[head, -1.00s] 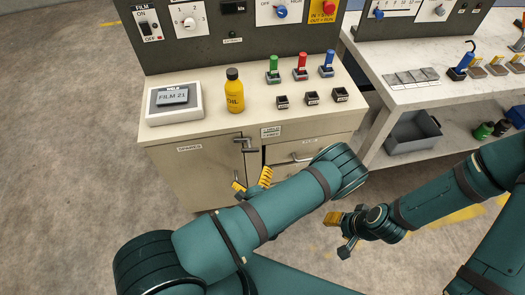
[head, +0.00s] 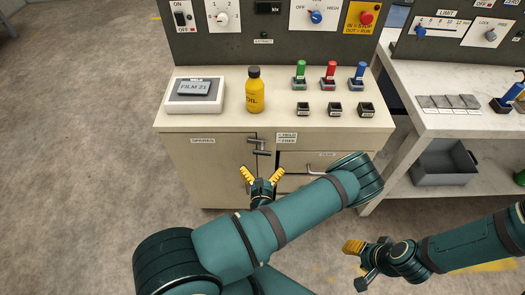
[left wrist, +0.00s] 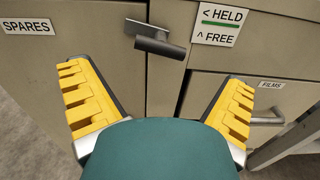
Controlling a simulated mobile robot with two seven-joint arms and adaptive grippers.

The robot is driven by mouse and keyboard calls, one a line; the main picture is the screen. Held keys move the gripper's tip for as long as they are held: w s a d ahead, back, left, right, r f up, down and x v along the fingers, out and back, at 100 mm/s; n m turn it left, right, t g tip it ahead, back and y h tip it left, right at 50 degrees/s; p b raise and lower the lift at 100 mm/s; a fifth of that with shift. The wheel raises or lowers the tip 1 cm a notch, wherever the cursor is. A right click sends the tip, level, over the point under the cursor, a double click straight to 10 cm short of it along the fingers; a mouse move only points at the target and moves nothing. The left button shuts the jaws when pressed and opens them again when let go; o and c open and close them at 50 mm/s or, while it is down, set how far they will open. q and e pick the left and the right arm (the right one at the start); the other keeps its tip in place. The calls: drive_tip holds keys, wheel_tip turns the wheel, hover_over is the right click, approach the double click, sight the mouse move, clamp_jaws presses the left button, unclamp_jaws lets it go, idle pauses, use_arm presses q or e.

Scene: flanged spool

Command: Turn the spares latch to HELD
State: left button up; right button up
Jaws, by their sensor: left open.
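The spares latch (head: 258,141) is a grey metal handle on the front of the beige cabinet, at the right edge of the SPARES door (head: 205,165). It also shows in the left wrist view (left wrist: 160,42), with its bar lying roughly sideways. The HELD/FREE label (left wrist: 217,24) is just right of it, with a green line under HELD. My left gripper (head: 262,173) is open and empty, below and in front of the latch, its yellow fingers spread apart and not touching it. My right gripper (head: 356,265) is open and empty at the lower right, away from the cabinet.
A FILMS drawer (left wrist: 265,98) with a bar handle is right of the latch. A second bench (head: 465,122) is at the right. The floor at left is clear.

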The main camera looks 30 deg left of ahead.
sight(262, 149)
use_arm(q)
drive_tip(key=b+x, duration=0.1)
drive_tip(key=x, duration=0.7)
drive_tip(key=c, duration=0.9)
drive_tip(key=shift+c, duration=0.2)
